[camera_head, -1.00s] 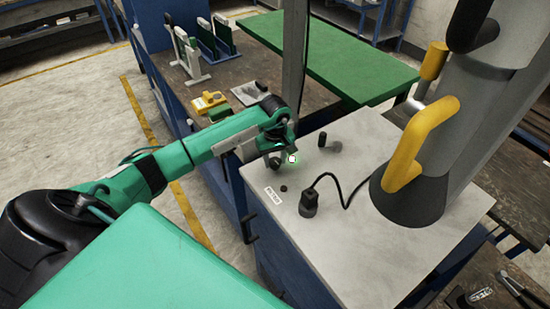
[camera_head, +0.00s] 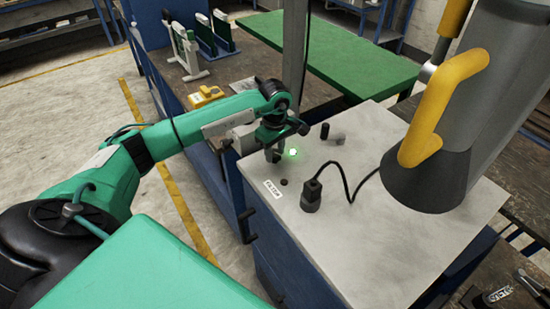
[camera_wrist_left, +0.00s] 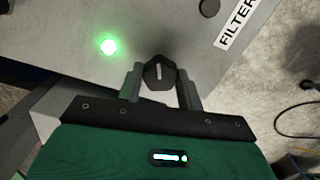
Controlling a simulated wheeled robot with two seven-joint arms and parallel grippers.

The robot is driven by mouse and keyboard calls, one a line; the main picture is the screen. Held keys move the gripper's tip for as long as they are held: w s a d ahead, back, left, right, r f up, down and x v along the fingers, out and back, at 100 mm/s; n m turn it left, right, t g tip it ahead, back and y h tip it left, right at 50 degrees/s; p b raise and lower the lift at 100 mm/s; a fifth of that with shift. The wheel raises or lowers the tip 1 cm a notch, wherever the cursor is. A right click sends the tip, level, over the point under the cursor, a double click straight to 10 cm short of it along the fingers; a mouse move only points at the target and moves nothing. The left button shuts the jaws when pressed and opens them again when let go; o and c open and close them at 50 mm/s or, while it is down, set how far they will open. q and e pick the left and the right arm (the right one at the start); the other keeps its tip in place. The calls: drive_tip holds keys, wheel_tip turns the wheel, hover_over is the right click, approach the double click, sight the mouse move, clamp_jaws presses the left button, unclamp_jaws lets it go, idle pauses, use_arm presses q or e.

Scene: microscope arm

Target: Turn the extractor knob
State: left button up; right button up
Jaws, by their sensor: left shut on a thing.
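The extractor knob (camera_wrist_left: 160,73) is a dark round knob with a pale pointer line, on the pale cabinet top (camera_head: 360,250). In the left wrist view my left gripper (camera_wrist_left: 160,86) has one finger on each side of it and is shut on it. In the head view the left gripper (camera_head: 274,153) is low over the cabinet top's left part and hides most or all of the knob. A green lamp (camera_wrist_left: 108,45) glows beside the knob; it also shows in the head view (camera_head: 292,153). My right gripper is out of view.
A grey extractor hood (camera_head: 440,185) with a yellow handle (camera_head: 428,110) hangs at the right. A black plug (camera_head: 311,195) with a cable stands on the cabinet top. A small dark upright peg (camera_head: 325,131) is behind the lamp. A "FILTER" label (camera_wrist_left: 237,24) lies near the edge.

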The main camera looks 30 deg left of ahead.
use_arm(q)
drive_tip(key=n+b, duration=0.2)
drive_tip(key=n, duration=0.1)
drive_tip(key=shift+f, duration=0.2)
drive_tip(key=n+b, duration=0.2)
drive_tip(key=n, duration=0.1)
drive_tip(key=shift+n, duration=0.3)
drive_tip(key=n+b, duration=0.2)
drive_tip(key=n, duration=0.2)
drive_tip(key=shift+r, duration=0.1)
drive_tip(key=shift+r+n+b, duration=0.1)
drive_tip(key=shift+n+b, duration=0.55)
drive_tip(key=shift+n, duration=0.45)
drive_tip(key=o, duration=1)
drive_tip(key=shift+r, duration=0.1)
